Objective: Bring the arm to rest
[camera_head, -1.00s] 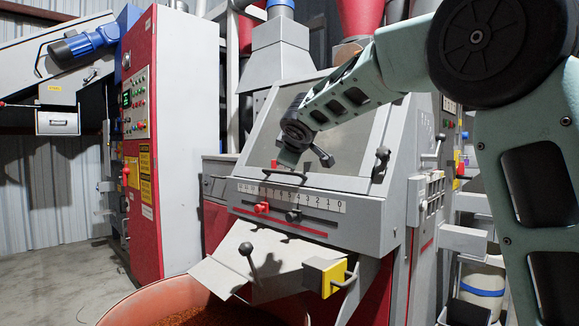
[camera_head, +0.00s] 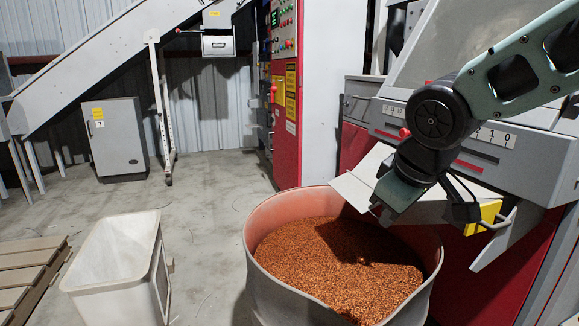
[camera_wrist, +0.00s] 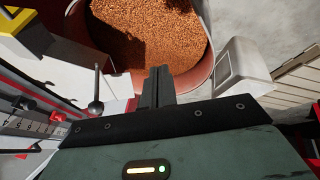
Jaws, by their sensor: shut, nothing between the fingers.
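My arm reaches in from the upper right in the head view, bent down at a black joint. My gripper (camera_head: 376,209) hangs in front of the machine's grey chute (camera_head: 352,188), above the near side of a large round tub (camera_head: 262,275). In the wrist view my gripper (camera_wrist: 159,72) shows as two dark fingers closed together, with nothing between them. The tub's reddish rim (camera_wrist: 205,78) and its copper-coloured granules lie beyond the fingertips there.
The separator machine (camera_head: 420,120) with a scale and a yellow block (camera_head: 484,217) stands close beside my gripper. A white bin (camera_head: 112,262), a pallet (camera_head: 28,275) and a grey cabinet (camera_head: 114,137) stand left. Open concrete floor (camera_head: 205,205) lies between.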

